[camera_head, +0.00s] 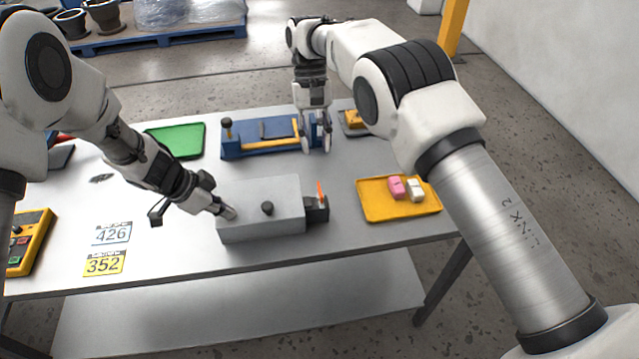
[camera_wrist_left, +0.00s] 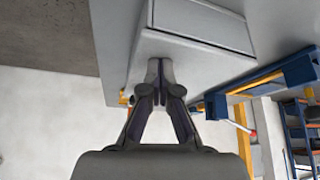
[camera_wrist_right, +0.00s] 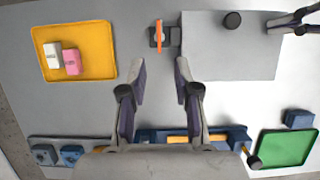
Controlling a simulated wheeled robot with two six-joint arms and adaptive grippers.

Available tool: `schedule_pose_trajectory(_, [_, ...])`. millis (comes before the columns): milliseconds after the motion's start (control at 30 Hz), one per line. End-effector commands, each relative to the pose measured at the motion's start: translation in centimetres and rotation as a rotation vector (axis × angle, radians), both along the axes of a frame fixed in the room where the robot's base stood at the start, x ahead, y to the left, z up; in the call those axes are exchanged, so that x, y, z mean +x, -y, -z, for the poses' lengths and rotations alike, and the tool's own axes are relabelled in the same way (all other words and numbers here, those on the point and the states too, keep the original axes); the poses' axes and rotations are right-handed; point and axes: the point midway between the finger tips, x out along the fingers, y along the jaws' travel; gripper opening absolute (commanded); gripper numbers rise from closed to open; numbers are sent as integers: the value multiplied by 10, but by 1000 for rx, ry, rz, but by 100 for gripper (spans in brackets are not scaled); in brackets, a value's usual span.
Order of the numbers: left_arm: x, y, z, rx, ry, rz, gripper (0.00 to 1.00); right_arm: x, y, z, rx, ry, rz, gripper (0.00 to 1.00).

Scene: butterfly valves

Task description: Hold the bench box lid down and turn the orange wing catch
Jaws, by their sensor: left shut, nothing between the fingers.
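The grey bench box (camera_head: 262,232) stands near the table's front, its lid (camera_head: 285,192) lying flat with a black knob (camera_head: 267,208) on top. The orange wing catch (camera_head: 320,189) sits on a dark block at the box's right end. In the right wrist view the catch (camera_wrist_right: 159,37) lies parallel to the box's end edge. My left gripper (camera_head: 229,212) is shut and empty, its tips at the lid's left end; I cannot tell if they touch. It also shows in the left wrist view (camera_wrist_left: 160,72). My right gripper (camera_wrist_right: 161,68) is open and empty, behind and above the catch.
A yellow tray (camera_head: 375,211) with a pink and a white block stands right of the box. A blue fixture (camera_head: 240,150) with a yellow bar and a green tray (camera_head: 190,140) lie behind. Number plates (camera_head: 104,263) lie at left. Table between box and fixture is clear.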

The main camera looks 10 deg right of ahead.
Motion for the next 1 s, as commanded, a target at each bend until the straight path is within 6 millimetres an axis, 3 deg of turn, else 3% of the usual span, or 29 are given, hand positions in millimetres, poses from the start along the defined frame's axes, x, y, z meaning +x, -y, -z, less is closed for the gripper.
schedule_pose_trajectory(400, [-2,0,2,0,-5,2,0,-36,1,86,-1,0,-1,31])
schedule_pose_trajectory(767, [-2,1,2,0,-5,2,0,-40,1,97,0,3,-1,31])
schedule_pose_trajectory(867, [-2,1,2,0,-5,2,0,-40,1,97,0,2,-1,3])
schedule_pose_trajectory(1000, [-2,1,2,0,-5,2,0,-40,1,97,0,2,-1,0])
